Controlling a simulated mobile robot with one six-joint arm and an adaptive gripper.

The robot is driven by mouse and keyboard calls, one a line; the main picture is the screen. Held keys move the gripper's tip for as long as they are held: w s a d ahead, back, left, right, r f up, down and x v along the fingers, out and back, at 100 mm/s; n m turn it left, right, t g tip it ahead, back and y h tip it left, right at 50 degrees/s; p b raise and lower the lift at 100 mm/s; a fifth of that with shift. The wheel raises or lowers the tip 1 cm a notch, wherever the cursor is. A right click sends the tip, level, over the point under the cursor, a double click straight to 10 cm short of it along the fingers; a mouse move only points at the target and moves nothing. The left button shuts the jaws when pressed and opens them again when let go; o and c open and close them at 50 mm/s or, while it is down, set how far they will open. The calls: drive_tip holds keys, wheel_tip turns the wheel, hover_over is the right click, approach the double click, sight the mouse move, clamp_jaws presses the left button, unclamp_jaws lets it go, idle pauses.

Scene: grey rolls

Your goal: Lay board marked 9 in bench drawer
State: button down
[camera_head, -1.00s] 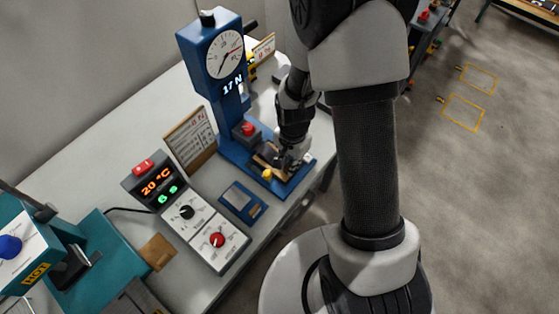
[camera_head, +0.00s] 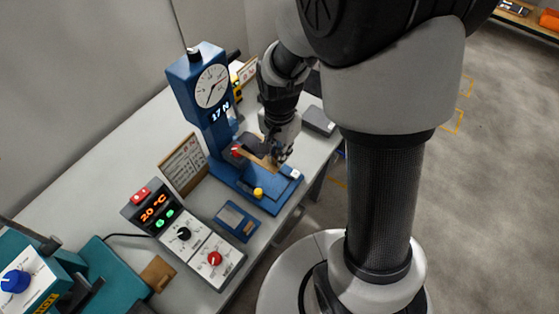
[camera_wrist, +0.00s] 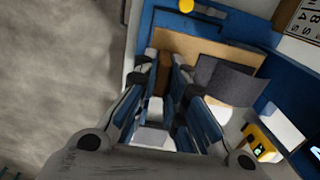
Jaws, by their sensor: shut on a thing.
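My gripper (camera_head: 279,160) is shut on a tan board (camera_head: 259,159), above the base of a blue press with a dial gauge (camera_head: 210,85). In the wrist view the board (camera_wrist: 197,48) reaches away from the fingertips (camera_wrist: 172,78) over the blue base, with a dark grey patch beside it. The board's mark cannot be read in either view. I cannot make out the bench drawer; only the bench top (camera_head: 110,160) shows clearly.
The press base has a yellow knob (camera_head: 258,192). A control box reading 20 °C (camera_head: 185,235), a blue tray (camera_head: 237,221), a paper card (camera_head: 183,163) and a teal machine (camera_head: 100,262) stand on the bench. Open floor (camera_head: 480,190) lies right of the bench.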

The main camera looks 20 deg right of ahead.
wheel_tip(320, 180, up, 4)
drive_tip(key=shift+r+p, duration=0.1)
drive_tip(key=shift+p, duration=0.35)
drive_tip(key=n, duration=0.1)
drive_tip(key=w+f+n, duration=0.1)
drive_tip(key=n, duration=0.1)
drive_tip(key=w+n, duration=0.1)
drive_tip(key=n, duration=0.1)
drive_tip(key=shift+a+f, duration=0.15)
drive_tip(key=shift+f, duration=0.25)
drive_tip(key=n, duration=0.2)
drive_tip(key=w+f+n, duration=0.1)
drive_tip(key=n, duration=0.1)
drive_tip(key=w+n, duration=0.1)
drive_tip(key=shift+a+f+n+b, duration=0.15)
drive_tip(key=shift+f+n+b, duration=0.15)
drive_tip(key=shift+n+b, duration=0.1)
